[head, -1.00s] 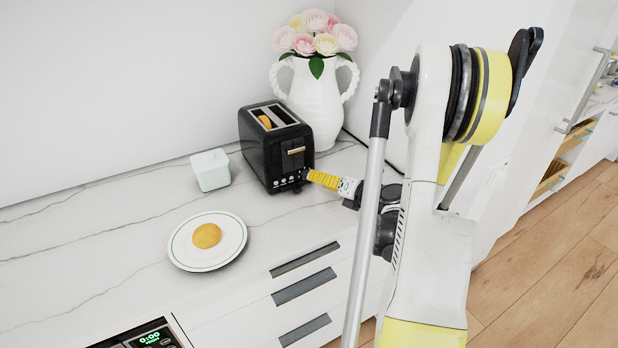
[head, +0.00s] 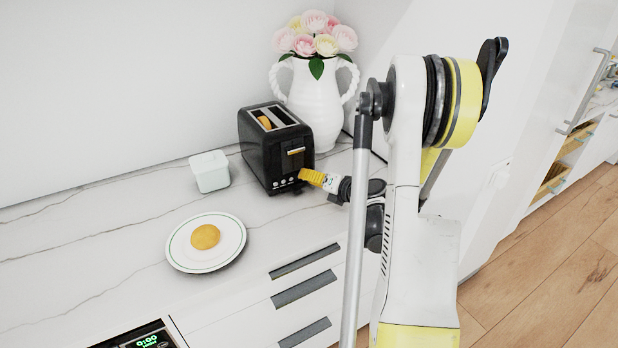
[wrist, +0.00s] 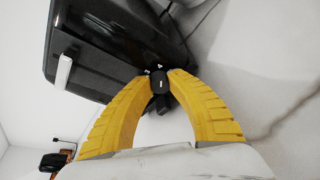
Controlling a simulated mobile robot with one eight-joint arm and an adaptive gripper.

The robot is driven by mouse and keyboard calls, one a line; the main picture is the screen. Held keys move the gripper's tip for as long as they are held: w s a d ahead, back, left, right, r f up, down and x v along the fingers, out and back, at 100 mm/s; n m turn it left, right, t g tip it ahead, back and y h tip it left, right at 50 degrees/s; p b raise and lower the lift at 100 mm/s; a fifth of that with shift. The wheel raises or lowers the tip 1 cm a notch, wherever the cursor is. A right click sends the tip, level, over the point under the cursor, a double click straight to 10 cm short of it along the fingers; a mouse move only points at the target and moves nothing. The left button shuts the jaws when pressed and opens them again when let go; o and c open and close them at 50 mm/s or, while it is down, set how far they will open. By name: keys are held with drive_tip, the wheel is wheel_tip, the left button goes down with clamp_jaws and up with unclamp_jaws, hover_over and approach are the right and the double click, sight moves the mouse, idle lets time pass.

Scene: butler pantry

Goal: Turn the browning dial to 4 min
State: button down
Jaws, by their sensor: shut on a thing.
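The black toaster (head: 268,150) stands on the counter with a browned slice of bread (head: 265,122) in its slot. My gripper (head: 302,175) is at the lower right of the toaster's front face. In the wrist view my gripper's yellow fingers (wrist: 160,84) are closed around the small black browning dial (wrist: 157,80). A short white mark shows on the dial, and small white marks lie beside it. I cannot read a minute setting. The lever (wrist: 64,70) with a pale face is to the left in the wrist view.
A white vase (head: 315,105) with pink and yellow flowers stands behind the toaster. A small white box (head: 210,171) is left of it. A white plate (head: 180,254) with a round golden item (head: 205,237) lies in front. Counter between plate and toaster is clear.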

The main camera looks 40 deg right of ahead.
drive_tip(key=shift+f+m+b, duration=0.1)
drive_tip(key=shift+m+b, duration=0.5)
drive_tip(key=shift+b, duration=0.05)
drive_tip(key=c, duration=1.2)
unclamp_jaws()
drive_tip(key=v, duration=1.2)
drive_tip(key=shift+s+d+f, duration=0.1)
drive_tip(key=shift+d, duration=0.1)
